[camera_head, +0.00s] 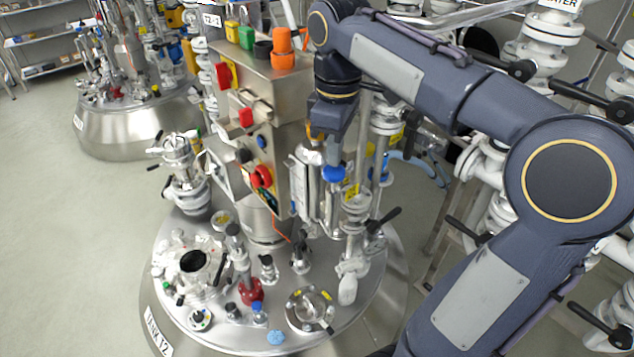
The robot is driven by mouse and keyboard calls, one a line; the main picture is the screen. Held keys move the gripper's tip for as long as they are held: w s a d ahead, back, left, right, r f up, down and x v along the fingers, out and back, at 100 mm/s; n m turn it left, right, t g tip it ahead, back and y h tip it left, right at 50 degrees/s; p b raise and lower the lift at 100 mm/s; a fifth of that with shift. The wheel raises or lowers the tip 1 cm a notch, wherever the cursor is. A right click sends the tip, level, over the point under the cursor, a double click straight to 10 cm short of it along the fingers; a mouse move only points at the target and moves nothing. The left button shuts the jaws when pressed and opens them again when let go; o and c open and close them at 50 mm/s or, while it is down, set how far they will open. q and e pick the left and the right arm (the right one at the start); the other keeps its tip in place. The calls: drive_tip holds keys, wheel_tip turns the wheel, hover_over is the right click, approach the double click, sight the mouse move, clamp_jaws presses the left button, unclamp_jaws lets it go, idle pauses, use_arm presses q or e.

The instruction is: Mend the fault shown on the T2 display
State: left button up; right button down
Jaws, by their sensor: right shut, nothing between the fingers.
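The tank (375,285), marked "TANK T2" on its rim, stands in the middle with a steel control box (285,85) above its lid. Red, yellow and green controls show on the box; no display reading is legible. My right arm comes in from the right, and my right gripper (334,152) points down just right of the box. It is shut and empty. A blue knob (333,174) shows right below its fingertips; I cannot tell whether they touch. My left gripper is out of view.
White valves and pipes with black handles (466,230) crowd the right side. Several fittings, including a red-based valve (251,291) and a round flange (310,309), stand on the lid. Another tank (125,135) is at the back left. The left floor is clear.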

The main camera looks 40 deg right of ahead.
sight(335, 170)
drive_tip(key=shift+f, duration=0.15)
idle(0.5)
drive_tip(key=shift+f+b, duration=1.3)
drive_tip(key=shift+f, duration=0.55)
drive_tip(key=shift+r+p, duration=2.05)
drive_tip(key=shift+p, duration=0.05)
drive_tip(key=shift+f, duration=0.15)
drive_tip(key=shift+f+b, duration=1.4)
drive_tip(key=shift+f, duration=0.5)
drive_tip(key=shift+r+p, duration=2.05)
drive_tip(key=shift+p, duration=0.05)
drive_tip(key=shift+f, duration=0.2)
